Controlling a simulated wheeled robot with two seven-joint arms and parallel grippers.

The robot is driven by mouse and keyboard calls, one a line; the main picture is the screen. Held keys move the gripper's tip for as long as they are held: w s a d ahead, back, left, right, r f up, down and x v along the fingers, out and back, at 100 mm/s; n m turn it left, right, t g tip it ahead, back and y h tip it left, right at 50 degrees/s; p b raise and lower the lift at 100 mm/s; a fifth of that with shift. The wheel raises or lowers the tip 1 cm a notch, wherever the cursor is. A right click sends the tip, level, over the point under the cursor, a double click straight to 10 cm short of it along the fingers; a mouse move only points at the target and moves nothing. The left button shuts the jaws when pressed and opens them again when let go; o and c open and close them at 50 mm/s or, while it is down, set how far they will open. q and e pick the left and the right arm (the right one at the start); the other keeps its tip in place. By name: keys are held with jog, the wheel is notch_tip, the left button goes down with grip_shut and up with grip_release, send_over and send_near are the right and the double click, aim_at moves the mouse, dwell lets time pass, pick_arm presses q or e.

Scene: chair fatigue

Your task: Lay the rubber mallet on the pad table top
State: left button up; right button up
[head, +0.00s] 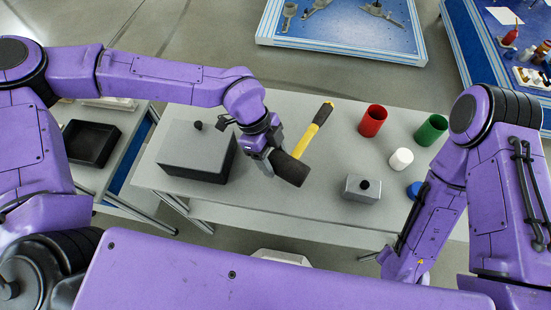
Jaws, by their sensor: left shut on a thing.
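The rubber mallet has a black head (290,169) and a yellow handle (308,138) with a dark end. The handle points up and to the right in the head view. My left gripper (268,158) is shut on the mallet at its head end, over the middle of the grey table top (290,214). I cannot tell whether the mallet touches the surface. The gripper hides part of the head. My right arm reaches down at the right, and its gripper is not in view.
A large grey block with a black knob (191,146) stands left of the mallet. A small grey block (361,188), red cup (372,121), green cup (431,130), white cylinder (400,160) and blue object (415,190) stand right. A black tray (91,143) lies on the left side table.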

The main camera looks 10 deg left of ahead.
pick_arm(q)
jog(key=f, duration=0.4)
jog(key=shift+w+d, duration=0.2)
jog(key=shift+w, duration=0.1)
jog(key=o, duration=1.5)
jog(key=v, duration=1.2)
jog(key=shift+b, duration=0.4)
